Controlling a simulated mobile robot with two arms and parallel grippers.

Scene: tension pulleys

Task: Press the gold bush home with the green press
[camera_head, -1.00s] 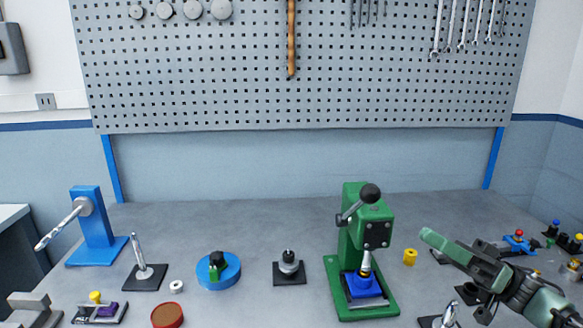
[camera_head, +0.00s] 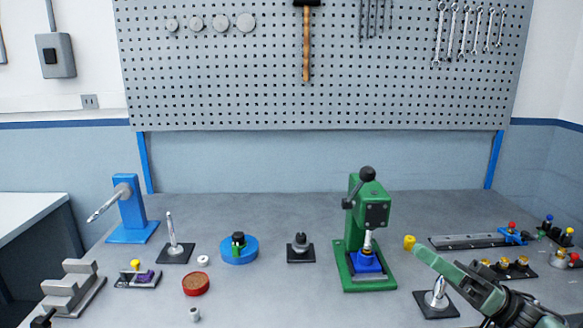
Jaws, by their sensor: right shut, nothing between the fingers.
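The green press (camera_head: 377,205) stands on the table right of centre, with a black ball on its lever (camera_head: 367,173). A blue block (camera_head: 367,262) sits on its base under the pale ram (camera_head: 367,242). Whether a gold bush is in the block is too small to tell. Several gold-coloured pieces (camera_head: 503,264) stand on a dark plate to the right, and a yellow cylinder (camera_head: 409,242) stands beside the press. My right gripper (camera_head: 418,251) is shut and empty, its green fingers pointing up-left, right of the press.
A dark stand with a metal cone (camera_head: 438,296) is just left of my right arm. A grey rail (camera_head: 470,241) lies behind it. A blue disc (camera_head: 239,251), a small black stand (camera_head: 300,248) and a red-brown dish (camera_head: 196,284) are left of the press. The front centre is clear.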

